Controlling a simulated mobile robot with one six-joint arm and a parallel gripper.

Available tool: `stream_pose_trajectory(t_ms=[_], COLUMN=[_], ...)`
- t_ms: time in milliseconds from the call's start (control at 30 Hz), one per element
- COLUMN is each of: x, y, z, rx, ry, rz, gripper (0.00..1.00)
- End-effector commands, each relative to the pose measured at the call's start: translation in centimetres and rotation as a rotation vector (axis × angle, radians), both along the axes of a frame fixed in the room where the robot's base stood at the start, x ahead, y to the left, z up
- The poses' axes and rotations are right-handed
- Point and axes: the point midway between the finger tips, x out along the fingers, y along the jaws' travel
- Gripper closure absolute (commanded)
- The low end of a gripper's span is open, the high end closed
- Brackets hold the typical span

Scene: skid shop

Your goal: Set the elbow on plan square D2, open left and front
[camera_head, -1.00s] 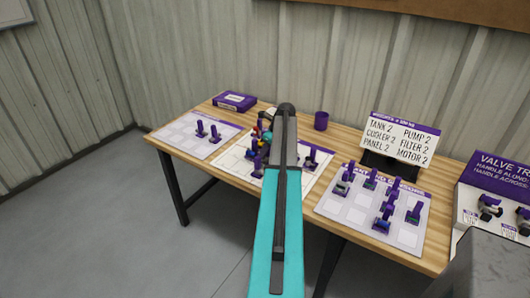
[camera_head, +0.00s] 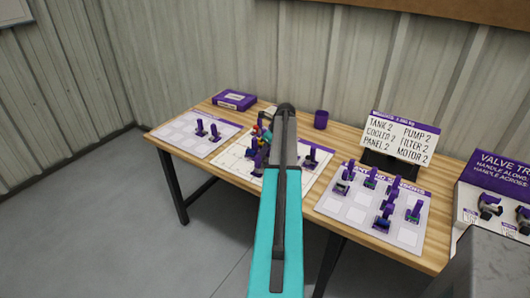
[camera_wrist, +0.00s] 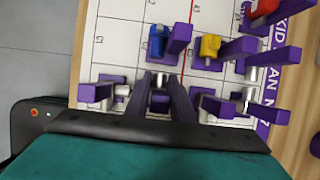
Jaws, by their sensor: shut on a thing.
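My gripper (camera_wrist: 162,103) is shut on a small piece with a silver body (camera_wrist: 158,81), apparently the elbow, seen between two purple uprights at the middle of the wrist view. It is over or on the white plan sheet (camera_wrist: 120,32); I cannot tell whether it touches. The plan sheet also shows in the head view (camera_head: 232,163), where my arm hides the gripper and the held piece. On the plan, a blue piece (camera_wrist: 156,42) and a yellow piece (camera_wrist: 210,46) stand beyond the gripper. A silver piece with a purple block (camera_wrist: 108,94) stands close to its left.
More purple-posted pieces stand right of the gripper, one with a purple block (camera_wrist: 218,106). A red piece (camera_wrist: 263,8) is at the top right.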

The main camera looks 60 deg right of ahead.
Motion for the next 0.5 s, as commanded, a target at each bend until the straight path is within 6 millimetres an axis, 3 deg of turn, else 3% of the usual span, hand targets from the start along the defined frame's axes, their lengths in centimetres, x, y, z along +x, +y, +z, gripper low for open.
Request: stream_pose_trajectory(t_ms=[500], x=[0.02], y=[0.0], z=[-0.49], rx=[0.0], ry=[0.0], rz=[0.0], gripper=[1.0])
